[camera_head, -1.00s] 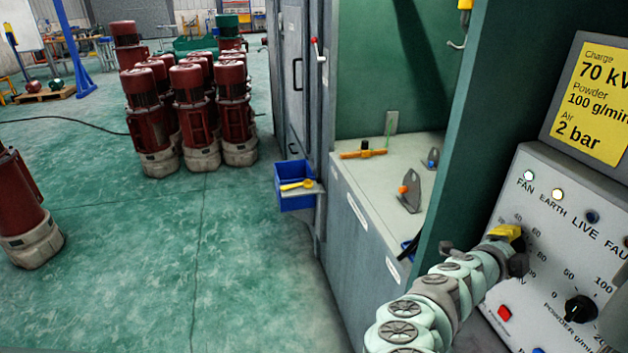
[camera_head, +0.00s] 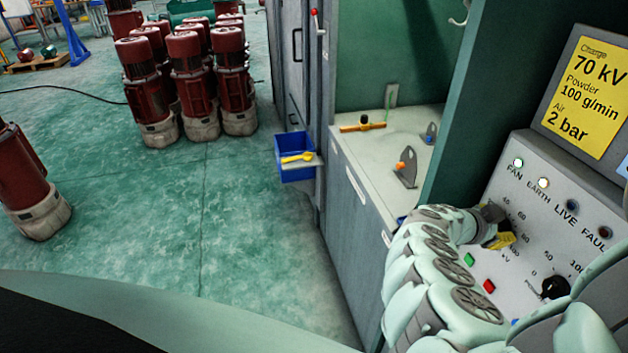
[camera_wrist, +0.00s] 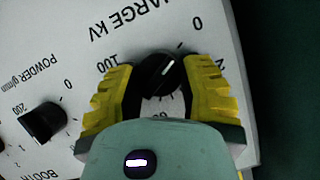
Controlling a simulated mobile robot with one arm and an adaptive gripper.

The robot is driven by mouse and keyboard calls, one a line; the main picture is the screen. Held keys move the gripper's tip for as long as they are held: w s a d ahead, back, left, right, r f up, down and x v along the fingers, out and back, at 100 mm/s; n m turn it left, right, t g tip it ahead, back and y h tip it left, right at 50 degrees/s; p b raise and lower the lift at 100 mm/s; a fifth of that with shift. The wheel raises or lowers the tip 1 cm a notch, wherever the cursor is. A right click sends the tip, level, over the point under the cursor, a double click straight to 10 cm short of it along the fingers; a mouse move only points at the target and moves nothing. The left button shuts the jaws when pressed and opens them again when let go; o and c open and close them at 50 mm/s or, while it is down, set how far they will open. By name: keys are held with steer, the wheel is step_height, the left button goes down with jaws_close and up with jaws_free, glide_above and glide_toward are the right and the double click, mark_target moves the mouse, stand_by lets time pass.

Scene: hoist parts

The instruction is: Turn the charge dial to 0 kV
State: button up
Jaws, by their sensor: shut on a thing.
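The black charge dial (camera_wrist: 158,75) sits between my gripper's yellow fingers in the wrist view, under the CHARGE KV label. My gripper (camera_wrist: 160,88) is shut on it. A white line on the dial slants up and right, roughly toward the 0 mark; 100 lies at the left. In the head view my gripper (camera_head: 499,240) is at the control panel (camera_head: 520,205) and hides the dial. The yellow display (camera_head: 588,90) above the panel reads Charge 70 kV, Powder 100 g/min, Air 2 bar.
The powder dial (camera_head: 555,287) is close by, and also shows in the wrist view (camera_wrist: 42,122). Green (camera_head: 470,259) and red (camera_head: 489,285) buttons sit below my gripper. A green booth post (camera_head: 470,110) stands left of the panel.

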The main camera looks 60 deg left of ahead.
steer(key=shift+w+r+h, duration=0.1)
steer(key=shift+h, duration=0.2)
stand_by(0.4)
steer(key=o, duration=1.2)
steer(key=shift+n, duration=0.3)
steer(key=shift+s+a+r, duration=0.2)
steer(key=shift+s+a, duration=0.1)
steer(key=shift+s, duration=0.15)
steer(key=shift+s+a+r, duration=0.1)
steer(key=shift+s+a, duration=0.45)
steer(key=shift+s, duration=1.7)
steer(key=shift+s+a+r, duration=0.1)
steer(key=shift+s+a, duration=0.5)
steer(key=shift+s, duration=1.65)
steer(key=shift+s+a+r, duration=0.1)
steer(key=shift+s+a, duration=0.45)
steer(key=shift+s, duration=1.7)
steer(key=shift+d, duration=0.1)
